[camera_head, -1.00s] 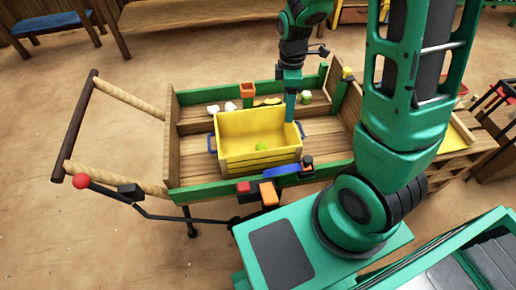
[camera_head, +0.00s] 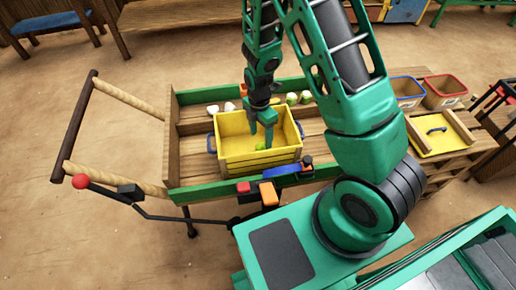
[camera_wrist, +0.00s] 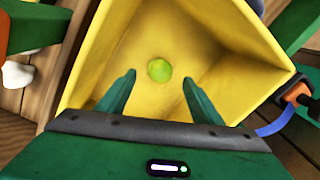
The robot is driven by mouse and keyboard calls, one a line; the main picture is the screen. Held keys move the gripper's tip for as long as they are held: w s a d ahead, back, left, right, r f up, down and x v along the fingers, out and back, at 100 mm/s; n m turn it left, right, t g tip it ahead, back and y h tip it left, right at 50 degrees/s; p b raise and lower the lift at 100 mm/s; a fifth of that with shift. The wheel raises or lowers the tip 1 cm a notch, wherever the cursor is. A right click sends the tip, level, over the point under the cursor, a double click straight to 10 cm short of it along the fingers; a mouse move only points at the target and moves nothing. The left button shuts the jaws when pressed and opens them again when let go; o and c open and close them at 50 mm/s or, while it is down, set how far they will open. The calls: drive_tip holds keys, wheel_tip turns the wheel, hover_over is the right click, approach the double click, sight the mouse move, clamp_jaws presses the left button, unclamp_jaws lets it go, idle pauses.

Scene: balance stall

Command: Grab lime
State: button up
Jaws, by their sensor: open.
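The lime (camera_wrist: 160,70) is a small round green fruit lying on the floor of the yellow crate (camera_head: 233,160). In the wrist view it shows just beyond and between my fingertips, with nothing touching it. In the head view a small green bit of the lime (camera_head: 260,146) shows beside my fingers. My gripper (camera_wrist: 156,82) is open and empty, pointing down into the crate, whose yellow walls (camera_wrist: 215,25) surround the fingers. In the head view my gripper (camera_head: 261,138) is over the middle of the crate.
The crate stands in a wooden cart with green side boards (camera_head: 210,186). White and pale green items lie along the cart's back shelf. A blue strip (camera_head: 282,170) and orange block (camera_head: 268,193) sit at the front edge. A blue-rimmed bin (camera_head: 407,92) and red-rimmed bin (camera_head: 445,92) stand right.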

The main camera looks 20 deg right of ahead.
sight(261, 144)
drive_tip(key=shift+s+a+f, duration=0.1)
drive_tip(key=shift+f, duration=2.55)
drive_tip(key=shift+c, duration=0.7)
drive_tip(key=c, duration=1)
